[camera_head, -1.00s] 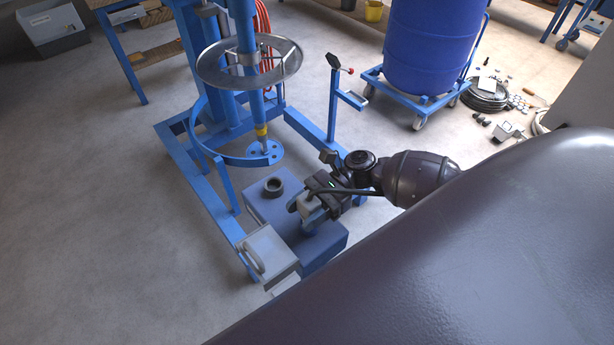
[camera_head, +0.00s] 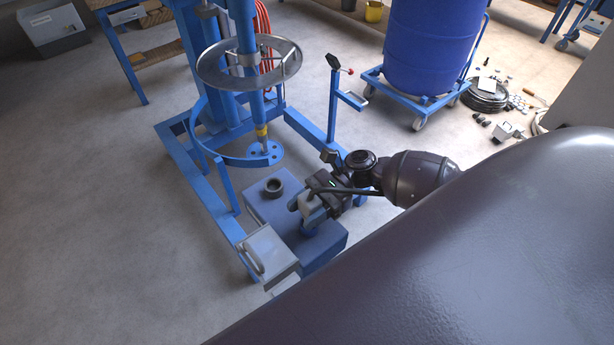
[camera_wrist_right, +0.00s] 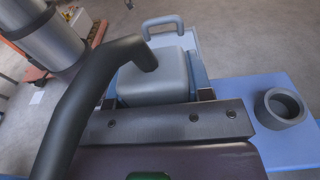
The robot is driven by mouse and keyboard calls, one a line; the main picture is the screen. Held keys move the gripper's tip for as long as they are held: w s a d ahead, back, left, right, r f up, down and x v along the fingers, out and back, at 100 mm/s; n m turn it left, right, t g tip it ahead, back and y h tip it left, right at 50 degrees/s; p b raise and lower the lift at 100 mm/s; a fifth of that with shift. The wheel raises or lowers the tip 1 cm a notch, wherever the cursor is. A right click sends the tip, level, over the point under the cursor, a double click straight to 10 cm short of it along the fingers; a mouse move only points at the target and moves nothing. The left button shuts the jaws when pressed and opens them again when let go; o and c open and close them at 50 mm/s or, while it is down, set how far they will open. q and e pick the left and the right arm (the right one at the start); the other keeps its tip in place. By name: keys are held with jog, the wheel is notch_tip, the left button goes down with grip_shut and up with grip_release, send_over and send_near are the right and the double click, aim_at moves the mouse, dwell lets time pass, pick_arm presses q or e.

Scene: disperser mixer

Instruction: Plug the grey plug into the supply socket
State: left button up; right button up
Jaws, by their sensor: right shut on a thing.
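The grey plug (camera_head: 311,206) is held by my right gripper (camera_head: 313,202) above the right part of a blue box. It also shows in the right wrist view (camera_wrist_right: 158,80), a rounded grey block between the fingers, with a thick dark cable (camera_wrist_right: 75,105) curving over to it. A blue part shows below the plug in the head view; I cannot tell whether it touches the box. An upright, open, dark grey ring (camera_head: 273,187), likely the supply socket, stands on the box's top, apart from the plug. It shows at right in the right wrist view (camera_wrist_right: 284,106). My left gripper is not in view.
A grey case with a handle (camera_head: 270,252) adjoins the near left side of the blue box (camera_head: 262,208). A blue mixer frame (camera_head: 180,160) with a metal ring guard stands behind. A blue drum (camera_head: 430,45) sits on a trolley. Floor at left is clear.

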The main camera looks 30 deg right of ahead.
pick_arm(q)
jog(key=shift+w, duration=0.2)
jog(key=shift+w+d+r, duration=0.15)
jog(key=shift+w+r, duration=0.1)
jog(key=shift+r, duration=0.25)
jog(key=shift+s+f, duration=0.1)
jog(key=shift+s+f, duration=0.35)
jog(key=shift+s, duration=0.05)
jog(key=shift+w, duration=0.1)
